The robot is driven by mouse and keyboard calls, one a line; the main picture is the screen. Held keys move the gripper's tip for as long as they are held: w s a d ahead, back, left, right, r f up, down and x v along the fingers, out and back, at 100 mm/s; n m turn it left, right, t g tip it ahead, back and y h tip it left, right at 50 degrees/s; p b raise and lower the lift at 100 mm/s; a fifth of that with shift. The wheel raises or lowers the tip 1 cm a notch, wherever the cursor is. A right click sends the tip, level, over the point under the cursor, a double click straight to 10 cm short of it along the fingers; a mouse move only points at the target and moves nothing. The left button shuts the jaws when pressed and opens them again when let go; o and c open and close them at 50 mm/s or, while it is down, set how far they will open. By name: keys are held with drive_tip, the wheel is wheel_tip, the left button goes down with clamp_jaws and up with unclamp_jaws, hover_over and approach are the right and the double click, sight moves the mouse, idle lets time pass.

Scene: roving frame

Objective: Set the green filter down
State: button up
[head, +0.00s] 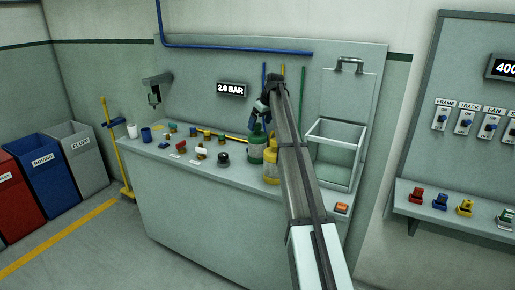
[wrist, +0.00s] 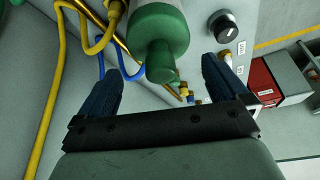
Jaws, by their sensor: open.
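The green filter (head: 257,150) is upright on the grey bench, with a green top and a paler body. In the wrist view the green filter (wrist: 158,35) is between and beyond my finger tips, its narrower green end towards me. My gripper (head: 262,106) is just above it in the head view, partly behind my arm. In the wrist view both blue fingers of my gripper (wrist: 162,66) are spread wide, with a gap on each side of the filter.
A yellow filter (head: 271,170) stands right beside the green one, partly behind my arm. A black knob (head: 223,158) and several coloured valves (head: 198,152) are to the left on the bench. An open-topped bin (head: 335,155) is to the right. Yellow and blue hoses (wrist: 50,100) run close by.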

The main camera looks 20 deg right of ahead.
sight(256, 131)
drive_tip(key=shift+x, duration=3.3)
drive_tip(key=c, duration=1.3)
drive_tip(key=shift+c, duration=1.2)
drive_tip(key=shift+r, duration=0.15)
